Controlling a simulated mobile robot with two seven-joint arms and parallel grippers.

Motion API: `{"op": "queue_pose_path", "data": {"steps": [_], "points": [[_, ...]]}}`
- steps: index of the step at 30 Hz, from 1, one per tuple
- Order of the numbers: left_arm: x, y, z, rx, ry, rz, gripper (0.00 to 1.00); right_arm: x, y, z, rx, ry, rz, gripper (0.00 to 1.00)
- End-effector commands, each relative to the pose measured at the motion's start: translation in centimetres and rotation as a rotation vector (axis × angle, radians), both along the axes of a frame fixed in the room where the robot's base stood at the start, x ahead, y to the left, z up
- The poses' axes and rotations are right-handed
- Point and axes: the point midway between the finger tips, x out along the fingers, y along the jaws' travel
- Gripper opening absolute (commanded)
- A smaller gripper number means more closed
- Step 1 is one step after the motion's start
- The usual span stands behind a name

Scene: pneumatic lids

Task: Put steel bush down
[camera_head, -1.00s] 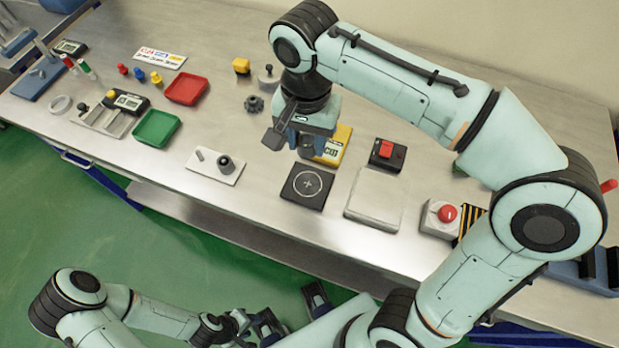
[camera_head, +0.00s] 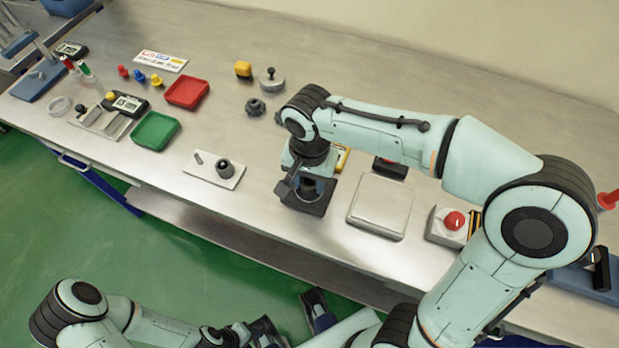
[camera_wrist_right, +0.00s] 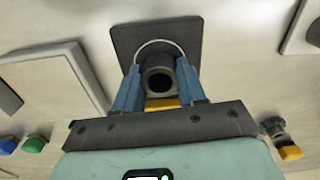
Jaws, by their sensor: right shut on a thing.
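My right gripper (camera_head: 306,188) is over the square black pad (camera_head: 318,210) on the steel bench. In the right wrist view its blue fingers (camera_wrist_right: 160,92) are shut on the steel bush (camera_wrist_right: 160,76), a dark hollow cylinder seen from its open end. The bush is over the pale ring marked on the pad (camera_wrist_right: 126,38). I cannot tell whether it touches the pad. In the head view the gripper hides the bush and most of the pad.
A white square plate (camera_head: 381,206) is just right of the pad, with a red stop button (camera_head: 454,221) beyond it. A white plate holding a dark cylinder (camera_head: 213,171) is to the left. Green (camera_head: 155,131) and red (camera_head: 187,91) trays stand farther left. Bare bench lies between.

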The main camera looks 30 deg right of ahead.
Motion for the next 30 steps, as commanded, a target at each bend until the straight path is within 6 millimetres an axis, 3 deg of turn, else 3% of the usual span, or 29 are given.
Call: {"op": "queue_pose_path", "data": {"steps": [6,7,9,20,23,30], "points": [[0.0,0.0,-0.3,0.000,0.000,0.000,0.43,0.0,0.0,-0.3,0.000,0.000,0.000,0.04],[0.0,0.0,-0.2,0.000,0.000,0.000,0.43,0.0,0.0,-0.3,0.000,0.000,0.000,0.47],[0.0,0.0,-0.2,0.000,0.000,0.000,0.43,0.0,0.0,-0.3,0.000,0.000,0.000,0.66],[0.1,0.0,0.2,0.000,-0.001,0.000,0.43,0.0,0.0,0.3,0.001,-0.002,0.000,0.66],[0.1,0.0,0.3,0.000,-0.001,0.000,0.43,0.1,0.0,1.5,0.001,-0.004,-0.001,0.66],[0.4,0.0,1.4,0.000,-0.006,0.000,0.43,0.1,0.0,6.7,0.002,-0.005,0.000,0.66]]}}
